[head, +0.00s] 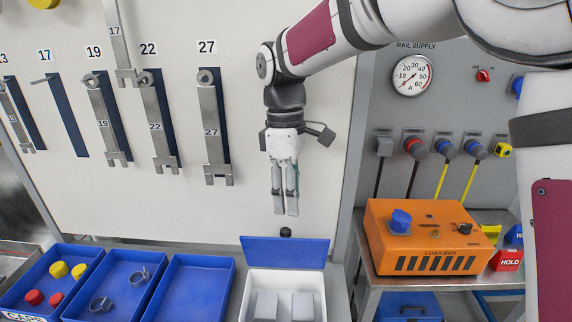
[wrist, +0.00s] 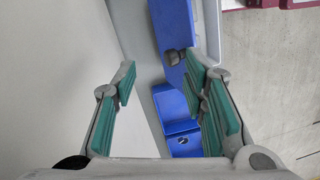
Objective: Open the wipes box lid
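The wipes box (head: 322,288) is a white open-topped box on the bench, with two pale blocks inside. Its blue lid (head: 285,252) stands raised along the back edge, leaving the inside in view. A dark knob (head: 285,232) shows at the lid's top edge. My gripper (head: 285,212) points down above the lid and knob, apart from them. In the wrist view the green-padded fingers (wrist: 165,100) are spread with nothing between them held. The blue lid (wrist: 172,25) and the knob (wrist: 175,57) show beyond the right finger, which hides part of the blue surfaces.
Blue trays (head: 195,290) with caps and clamps stand left of the box. An orange load box (head: 425,238) stands on a bench to the right. Wrenches (head: 213,130) hang on the panel behind. The space around my gripper is clear.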

